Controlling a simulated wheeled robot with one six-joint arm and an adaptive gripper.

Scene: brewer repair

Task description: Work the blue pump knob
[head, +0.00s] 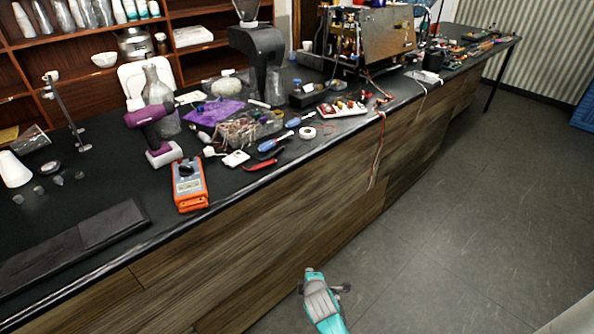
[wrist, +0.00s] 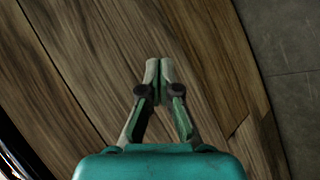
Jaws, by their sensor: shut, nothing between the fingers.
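My gripper (head: 312,272) is in front of the counter's wooden side, below the level of the black top. In the wrist view the gripper (wrist: 159,70) has its fingertips together with nothing between them, and only wood panel and floor behind. A small dark device (head: 310,95) with a blue top piece (head: 297,84) stands on the counter past the middle. It is too small to tell whether the blue piece is the pump knob. The opened brewer (head: 372,40) stands farther back, with its metal side panel showing. My gripper is well apart from both.
The black counter carries an orange meter (head: 188,185), a purple handheld tool (head: 152,130), a clear tray of wires (head: 245,128) and a grinder (head: 260,55). Wires (head: 377,150) hang over the front edge.

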